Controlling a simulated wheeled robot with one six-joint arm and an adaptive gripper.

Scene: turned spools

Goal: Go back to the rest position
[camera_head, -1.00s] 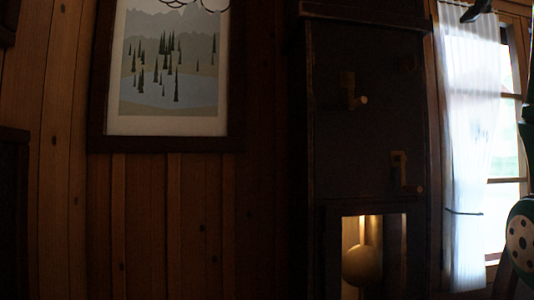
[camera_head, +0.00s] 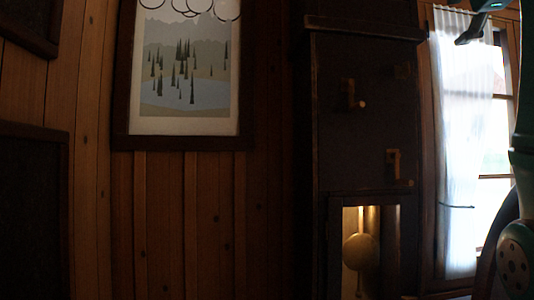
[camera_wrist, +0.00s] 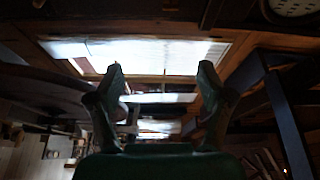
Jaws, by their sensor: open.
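My gripper (camera_wrist: 160,75) shows in the wrist view with its two fingers spread wide apart. Nothing is between the fingertips. Behind them is a bright window (camera_wrist: 150,52). In the head view a dark fingertip of my gripper shows at the top right, in front of the curtain, and part of my green arm runs down the right edge. No spools can be made out in either view.
A dark tall clock case (camera_head: 362,120) with a lit pendulum (camera_head: 360,252) stands against the plank wall. A framed landscape picture (camera_head: 185,125) hangs to its left. A white curtain (camera_head: 465,130) covers the window at right. The wrist view is dark at its sides.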

